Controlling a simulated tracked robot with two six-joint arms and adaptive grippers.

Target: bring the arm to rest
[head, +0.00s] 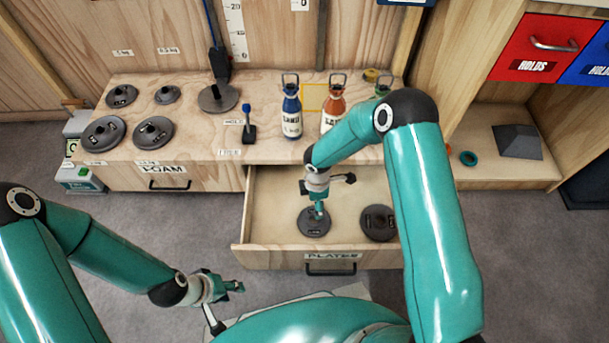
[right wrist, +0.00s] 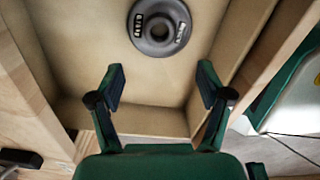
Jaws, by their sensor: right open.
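My right gripper (head: 318,212) reaches down over the open drawer marked PLATES (head: 262,232). In the head view it overlaps the left dark weight plate (head: 313,224). In the right wrist view its two fingers (right wrist: 161,84) are spread with nothing between them, and a dark round plate (right wrist: 159,27) lies on the drawer floor beyond them. A second dark plate (head: 378,223) lies at the right in the drawer. My left gripper (head: 230,287) hangs low at the front left, outside the drawer, with nothing visible in it; its finger gap is too small to judge.
The bench top (head: 205,145) holds several weight plates, a blue bottle (head: 291,112), an orange bottle (head: 333,110) and a black stand (head: 249,126). A green-and-white device (head: 80,177) stands at the left. A red HOLDS drawer (head: 545,47) is at the upper right.

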